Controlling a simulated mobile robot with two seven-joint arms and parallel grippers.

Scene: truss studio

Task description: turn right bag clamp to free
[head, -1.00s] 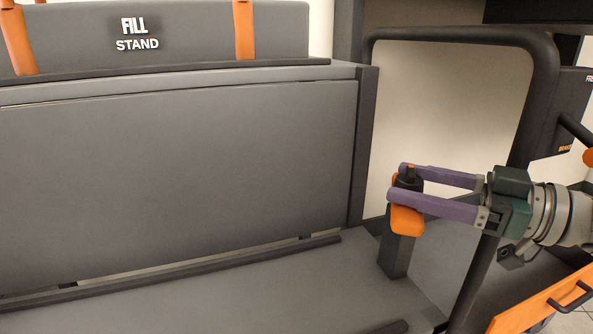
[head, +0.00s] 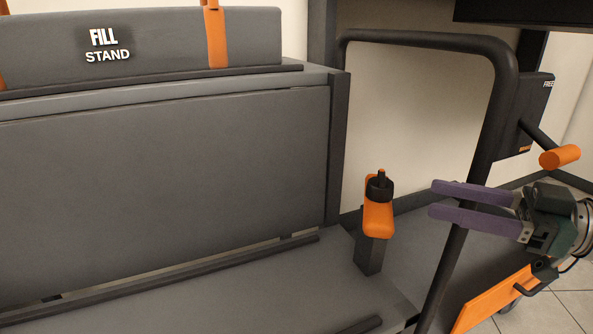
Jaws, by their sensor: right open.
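My right gripper (head: 434,199) has two purple fingers, spread apart and pointing left. It is open and empty, to the right of the clamp and clear of it. My left gripper is not in view.
A thick black frame bar (head: 430,37) rises behind and runs down beside my right gripper. A dark box (head: 524,115) marked FREE carries a lever with an orange grip (head: 559,157). The FILL STAND unit (head: 180,45) with orange straps is at upper left.

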